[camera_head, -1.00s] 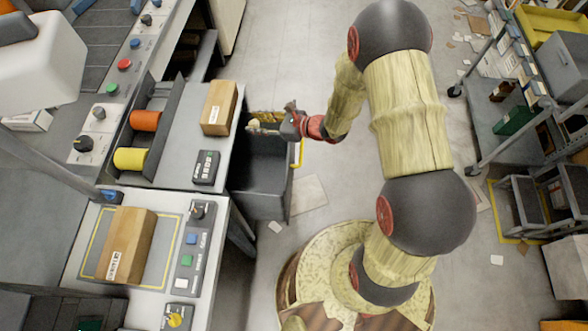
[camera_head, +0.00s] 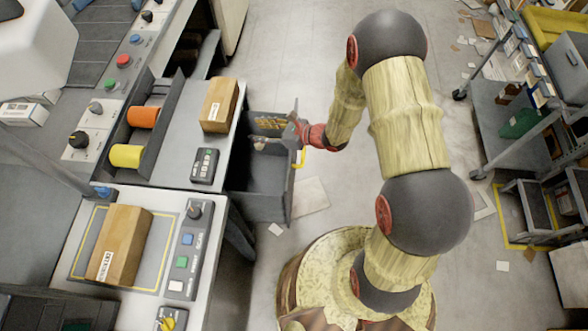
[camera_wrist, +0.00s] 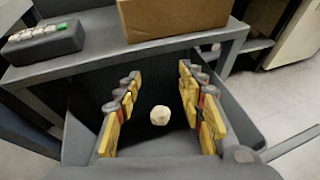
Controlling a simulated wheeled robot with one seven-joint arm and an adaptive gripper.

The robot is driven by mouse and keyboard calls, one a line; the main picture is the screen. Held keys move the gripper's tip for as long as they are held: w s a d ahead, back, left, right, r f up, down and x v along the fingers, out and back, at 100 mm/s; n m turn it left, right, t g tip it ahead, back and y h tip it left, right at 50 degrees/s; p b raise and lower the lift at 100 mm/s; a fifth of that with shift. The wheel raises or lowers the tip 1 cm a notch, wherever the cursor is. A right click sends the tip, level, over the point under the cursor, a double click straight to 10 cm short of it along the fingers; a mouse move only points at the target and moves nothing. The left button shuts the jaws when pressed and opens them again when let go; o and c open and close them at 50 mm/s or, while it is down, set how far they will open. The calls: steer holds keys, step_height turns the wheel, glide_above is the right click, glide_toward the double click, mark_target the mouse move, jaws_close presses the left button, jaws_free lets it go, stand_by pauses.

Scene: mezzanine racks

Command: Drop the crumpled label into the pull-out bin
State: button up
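The crumpled label (camera_wrist: 160,115) is a small pale ball. In the wrist view it shows between my two spread fingers with a gap on each side, against the dark inside of the pull-out bin. I cannot tell whether it is in the air or on the bin floor. My gripper (camera_wrist: 159,92) is open, with yellow pads and grey-red links. In the head view my gripper (camera_head: 264,132) is over the grey pull-out bin (camera_head: 262,205), which stands out from under the bench. The label cannot be made out in the head view.
A cardboard box (camera_head: 219,104) and a black keypad (camera_head: 204,165) sit on the bench above the bin, close to my gripper. Another box (camera_head: 118,245) lies on the nearer station. A grey cart (camera_head: 497,130) stands at the right. The floor between has scattered paper.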

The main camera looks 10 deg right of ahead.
steer(key=o, duration=0.3)
steer(key=v, duration=1.2)
stand_by(0.4)
